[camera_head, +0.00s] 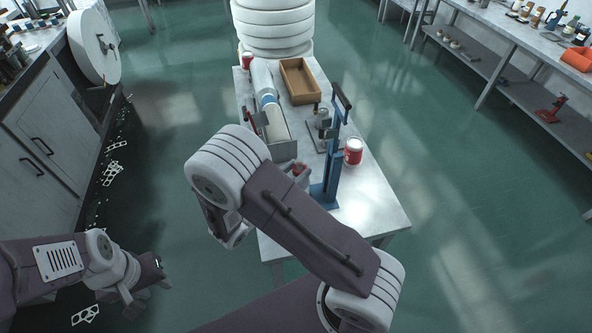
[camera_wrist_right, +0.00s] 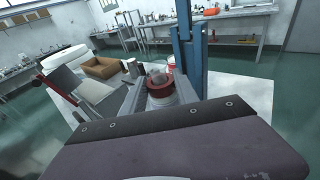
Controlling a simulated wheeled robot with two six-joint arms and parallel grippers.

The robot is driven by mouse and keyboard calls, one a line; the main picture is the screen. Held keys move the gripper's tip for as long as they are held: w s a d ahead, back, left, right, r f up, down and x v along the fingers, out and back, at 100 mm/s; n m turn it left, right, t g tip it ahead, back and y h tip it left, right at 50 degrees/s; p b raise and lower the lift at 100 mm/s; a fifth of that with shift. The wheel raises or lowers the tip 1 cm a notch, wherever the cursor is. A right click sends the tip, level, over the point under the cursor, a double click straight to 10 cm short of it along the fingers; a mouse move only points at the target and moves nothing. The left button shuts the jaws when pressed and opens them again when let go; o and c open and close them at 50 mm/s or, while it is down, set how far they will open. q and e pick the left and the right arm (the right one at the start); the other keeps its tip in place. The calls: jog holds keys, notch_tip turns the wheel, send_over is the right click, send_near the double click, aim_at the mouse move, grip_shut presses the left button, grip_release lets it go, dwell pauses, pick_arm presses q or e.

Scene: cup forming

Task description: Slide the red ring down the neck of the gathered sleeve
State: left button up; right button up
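The red ring (camera_wrist_right: 159,88) is between the fingers of my right gripper (camera_wrist_right: 160,95) in the right wrist view, and the fingers look shut on it. A pale, translucent tuft, seemingly the gathered sleeve (camera_wrist_right: 159,76), shows in the ring's opening. I cannot tell how far down the neck the ring sits. In the head view only a bit of red (camera_head: 298,170) shows by the right gripper's fingers, beside the blue stand; my arm hides the rest. My left gripper (camera_head: 156,270) is low at left, off the table and apart from everything; its finger gap is unclear.
A blue upright press (camera_head: 331,175) stands close right of the right gripper. A red-and-white can (camera_head: 353,152) is beyond it. A long trough with a white roll (camera_head: 262,78) and a brown box (camera_head: 299,82) lie farther back. The table's front right (camera_head: 375,205) is clear.

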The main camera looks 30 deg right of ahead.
jog(key=o, duration=0.5)
jog(key=shift+a, duration=0.1)
jog(key=b+v, duration=0.2)
jog(key=v, duration=0.7)
jog(key=shift+r, duration=0.1)
